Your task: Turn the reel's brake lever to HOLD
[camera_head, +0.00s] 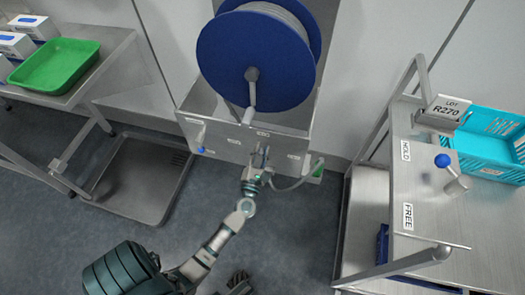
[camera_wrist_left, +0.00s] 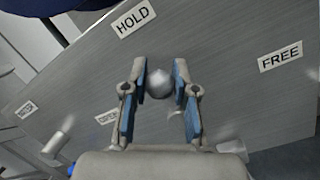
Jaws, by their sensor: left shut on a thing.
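The blue reel (camera_head: 256,60) hangs above a grey metal box front (camera_head: 222,148). In the left wrist view, the brake lever's grey ball knob (camera_wrist_left: 159,84) sits between the two blue-padded fingers of my left gripper (camera_wrist_left: 159,92). The gripper is shut on it. The HOLD label (camera_wrist_left: 133,18) is up and left of the knob, and the FREE label (camera_wrist_left: 280,57) is to the right. In the head view, my left gripper (camera_head: 259,162) is at the box front, and the lever is mostly hidden by it.
A blue-knobbed handle (camera_head: 201,150) is at the box's left. A trolley (camera_head: 400,235) on the right carries another lever (camera_head: 446,163) with its own HOLD and FREE labels, and a turquoise crate (camera_head: 490,170). A green tray (camera_head: 55,65) is on the left table. A floor tray (camera_head: 140,180) lies below.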

